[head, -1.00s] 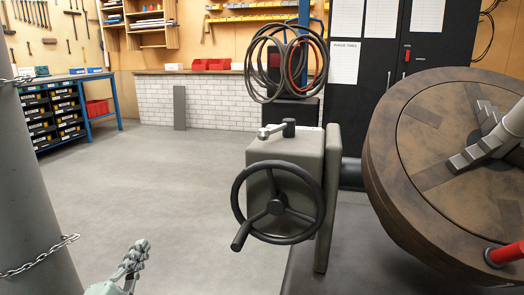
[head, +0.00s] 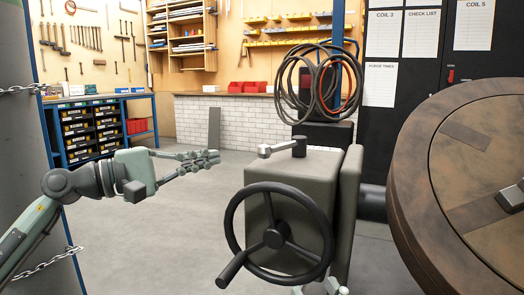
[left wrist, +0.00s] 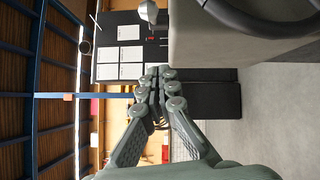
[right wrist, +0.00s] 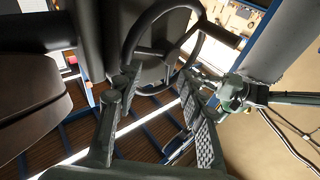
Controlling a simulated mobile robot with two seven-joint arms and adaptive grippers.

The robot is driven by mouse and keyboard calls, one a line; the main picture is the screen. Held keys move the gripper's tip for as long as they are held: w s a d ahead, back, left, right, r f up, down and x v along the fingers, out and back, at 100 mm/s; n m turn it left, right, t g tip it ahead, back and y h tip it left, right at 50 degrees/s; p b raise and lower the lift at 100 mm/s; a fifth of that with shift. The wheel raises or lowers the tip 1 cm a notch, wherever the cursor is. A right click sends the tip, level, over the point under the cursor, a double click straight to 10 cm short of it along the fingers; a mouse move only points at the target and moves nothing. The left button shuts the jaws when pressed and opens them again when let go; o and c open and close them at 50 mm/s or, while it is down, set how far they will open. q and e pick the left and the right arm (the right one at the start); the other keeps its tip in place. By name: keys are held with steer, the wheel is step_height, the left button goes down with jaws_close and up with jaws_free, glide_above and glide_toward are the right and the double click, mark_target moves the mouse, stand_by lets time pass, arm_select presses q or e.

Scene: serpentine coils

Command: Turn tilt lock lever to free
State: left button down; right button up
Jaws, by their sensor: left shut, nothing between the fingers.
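The tilt lock lever (head: 282,148) is a short pale metal arm with a rounded knob at its left end and a dark hub, on top of the grey housing (head: 320,165). Its knob also shows at the top of the left wrist view (left wrist: 148,12). My left gripper (head: 215,159) is shut and empty, left of the lever and apart from it, fingers pointing right; its fingertips meet in the left wrist view (left wrist: 160,80). My right gripper (right wrist: 158,80) has its fingers spread below the handwheel; only its tip shows at the head view's bottom edge.
A black handwheel (head: 276,237) with a crank handle is on the housing's front. A large brown round table (head: 425,190) fills the right side. A grey column with a chain (head: 22,88) stands at left. Open floor lies left of the housing.

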mark_target(273, 168)
arm_select(q)
steer(key=shift+w+d+r+p, duration=0.25)
steer(key=shift+d+p, duration=0.15)
steer(key=shift+d, duration=1.25)
steer(key=shift+w+d+r+p, duration=0.2)
steer(key=shift+d+p, duration=0.2)
steer(key=shift+d, duration=1.3)
steer(key=shift+w+d+r+p, duration=0.25)
steer(key=shift+d+p, duration=0.15)
steer(key=shift+d, duration=1.25)
arm_select(e)
steer(key=d+f+g+h, duration=0.3)
steer(key=d+f+g, duration=0.3)
steer(key=f, duration=0.6)
steer(key=shift+f+h, duration=0.15)
steer(key=shift+h, duration=0.25)
arm_select(q)
steer(key=shift+f, duration=0.1)
